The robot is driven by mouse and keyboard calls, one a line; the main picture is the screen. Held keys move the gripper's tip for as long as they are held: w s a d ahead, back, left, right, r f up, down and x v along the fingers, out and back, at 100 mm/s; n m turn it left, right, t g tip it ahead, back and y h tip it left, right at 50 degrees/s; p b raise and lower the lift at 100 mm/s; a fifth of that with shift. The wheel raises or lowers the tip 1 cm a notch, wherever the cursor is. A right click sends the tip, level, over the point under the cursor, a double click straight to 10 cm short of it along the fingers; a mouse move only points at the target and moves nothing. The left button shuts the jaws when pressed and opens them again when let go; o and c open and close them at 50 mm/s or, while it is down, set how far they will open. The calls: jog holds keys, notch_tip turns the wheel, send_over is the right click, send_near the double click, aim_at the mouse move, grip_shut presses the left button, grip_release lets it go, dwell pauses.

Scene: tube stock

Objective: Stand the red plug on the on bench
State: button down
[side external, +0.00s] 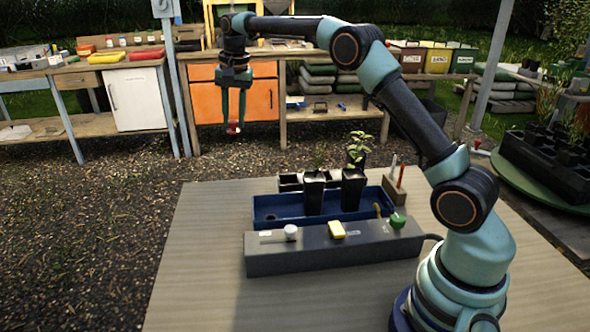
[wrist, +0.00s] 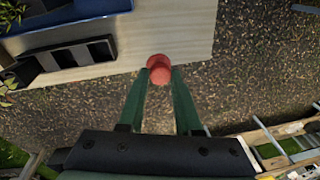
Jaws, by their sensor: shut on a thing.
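My gripper (side external: 234,122) hangs pointing down at the end of my outstretched arm, high and toward the far left of the bench. It is shut on the red plug (side external: 233,128), which sits between the fingertips. In the wrist view the red plug (wrist: 158,70) shows between the two green fingers, with gravel behind it and the bench edge close by. The bench (side external: 200,235) is a pale wooden top. I cannot tell from these views whether the plug is over the bench or just beyond its edge.
On the bench stand a grey box (side external: 330,247) with a white knob, a yellow block and a green knob, a blue tray (side external: 268,211) with potted plants, and a small wooden holder (side external: 395,190). The bench's left part is clear. Gravel surrounds it.

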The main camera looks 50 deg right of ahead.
jog(key=shift+w+d+f, duration=0.1)
jog(key=shift+w+f, duration=0.1)
jog(key=shift+w, duration=0.2)
notch_tip(320, 180, down, 20)
jog(key=shift+r, duration=0.1)
dwell(0.4)
jog(key=c, duration=0.6)
grip_release()
